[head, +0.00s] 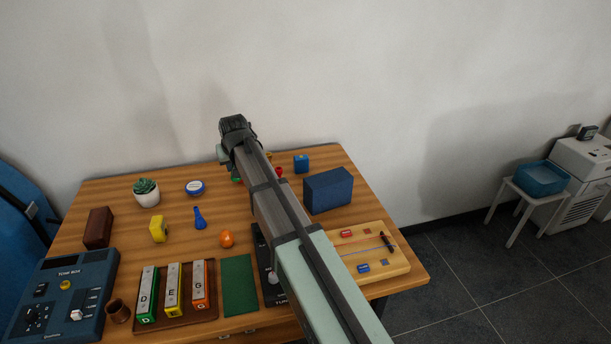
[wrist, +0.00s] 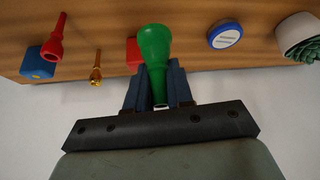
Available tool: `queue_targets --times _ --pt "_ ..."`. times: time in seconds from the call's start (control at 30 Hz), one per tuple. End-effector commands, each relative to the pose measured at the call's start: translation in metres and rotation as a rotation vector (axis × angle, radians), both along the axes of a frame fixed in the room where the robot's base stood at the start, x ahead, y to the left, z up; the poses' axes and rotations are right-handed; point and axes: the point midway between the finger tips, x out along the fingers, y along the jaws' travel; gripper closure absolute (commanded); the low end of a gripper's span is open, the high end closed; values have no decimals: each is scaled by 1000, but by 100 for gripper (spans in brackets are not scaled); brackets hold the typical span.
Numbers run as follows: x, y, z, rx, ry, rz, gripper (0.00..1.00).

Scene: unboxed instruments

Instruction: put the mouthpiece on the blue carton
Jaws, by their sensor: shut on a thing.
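My gripper (wrist: 158,84) is shut on a green mouthpiece (wrist: 154,45) with a flared end. The wrist view shows the mouthpiece between the two fingers. In the head view my arm hides most of the gripper and the mouthpiece; only a bit of green (head: 236,180) shows beside the arm. The blue carton (head: 328,191) stands on the table to the right of my arm, with its top bare. I cannot make out the carton in the wrist view.
A red mouthpiece-shaped piece (wrist: 57,38), a brass piece (wrist: 96,72), a small blue cube (head: 301,164) and a round blue tin (head: 195,188) are near the gripper. A wooden board (head: 362,252) lies in front of the carton. A potted plant (head: 146,192) is at left.

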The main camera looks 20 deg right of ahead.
Motion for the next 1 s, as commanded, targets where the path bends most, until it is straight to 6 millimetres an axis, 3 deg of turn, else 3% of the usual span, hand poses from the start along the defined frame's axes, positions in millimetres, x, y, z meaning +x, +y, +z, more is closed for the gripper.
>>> queue_targets --times 0.17,0.37,0.7,0.9,1.0 --pt "10 -51 13 0 -3 -64 100" --pt "15 -127 42 1 -4 -157 100" --pt "-12 -250 97 1 -3 -310 100" --pt "-43 -295 121 0 -3 -370 100" --pt "-64 -295 125 1 -2 -371 100"
